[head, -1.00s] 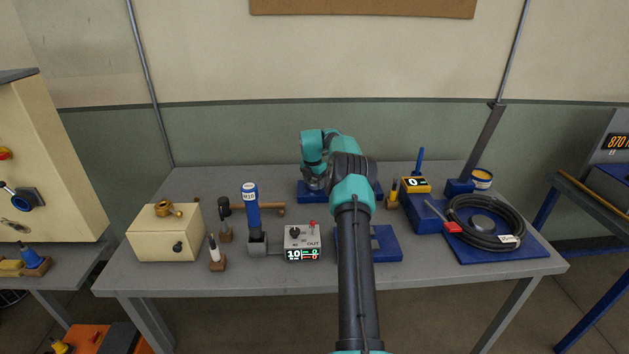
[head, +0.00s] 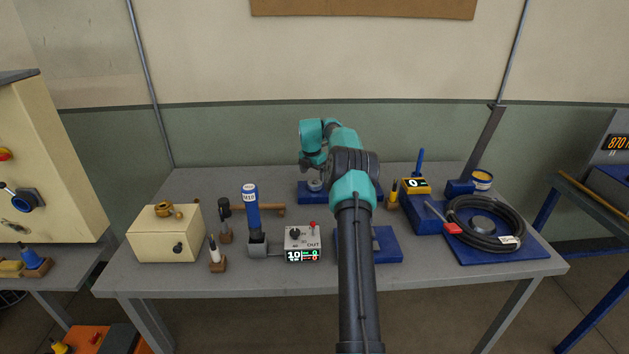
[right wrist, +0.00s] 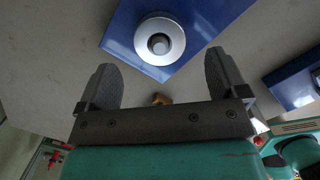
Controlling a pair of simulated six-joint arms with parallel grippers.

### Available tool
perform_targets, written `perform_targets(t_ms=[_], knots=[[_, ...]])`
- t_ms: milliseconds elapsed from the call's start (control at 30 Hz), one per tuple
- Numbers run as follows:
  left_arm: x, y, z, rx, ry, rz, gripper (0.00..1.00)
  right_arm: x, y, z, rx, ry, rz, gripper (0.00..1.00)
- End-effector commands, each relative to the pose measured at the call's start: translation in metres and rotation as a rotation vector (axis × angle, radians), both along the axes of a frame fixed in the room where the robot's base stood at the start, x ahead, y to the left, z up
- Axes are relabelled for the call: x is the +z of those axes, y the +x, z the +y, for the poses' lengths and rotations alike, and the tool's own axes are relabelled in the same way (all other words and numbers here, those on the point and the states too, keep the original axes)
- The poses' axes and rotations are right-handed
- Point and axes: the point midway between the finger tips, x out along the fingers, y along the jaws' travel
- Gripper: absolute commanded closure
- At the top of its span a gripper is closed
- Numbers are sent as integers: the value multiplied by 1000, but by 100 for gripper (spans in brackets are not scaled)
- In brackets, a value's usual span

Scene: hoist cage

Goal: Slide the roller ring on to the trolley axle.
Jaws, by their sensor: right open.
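The silver roller ring (right wrist: 178,38) lies flat on a blue plate (right wrist: 120,38) in the right wrist view, around a short round upright stub (right wrist: 160,44) that looks like the trolley axle. In the head view the ring (head: 315,185) shows small on the far blue plate (head: 305,196). My right gripper (right wrist: 163,78) is open and empty, its fingers wide apart and clear of the ring. In the head view my right gripper (head: 311,168) hangs just above the ring. My left gripper is in neither view.
A grey control box (head: 302,238), a blue cylinder (head: 251,210) and a cream box (head: 165,236) stand left of my arm. A nearer blue plate (head: 388,244) is partly hidden by my arm. A black cable coil (head: 485,232) lies at the right.

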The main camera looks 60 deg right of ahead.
Motion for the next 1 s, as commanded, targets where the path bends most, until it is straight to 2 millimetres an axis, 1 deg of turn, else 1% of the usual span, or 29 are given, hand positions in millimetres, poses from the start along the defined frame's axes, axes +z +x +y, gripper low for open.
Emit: perform_targets(t_ms=[33,300,500,600,700,800,1000], knots=[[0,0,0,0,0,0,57,11,1,1,0,-2,-2,8],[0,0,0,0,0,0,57,63,1,7,0,-2,-3,8],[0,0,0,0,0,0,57,100,2,12,1,-2,-3,8],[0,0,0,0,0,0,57,113,2,14,1,-2,-2,8],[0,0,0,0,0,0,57,122,2,15,1,-1,-1,8],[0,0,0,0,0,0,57,126,2,15,0,0,0,8],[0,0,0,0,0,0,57,127,2,15,0,0,0,8]])
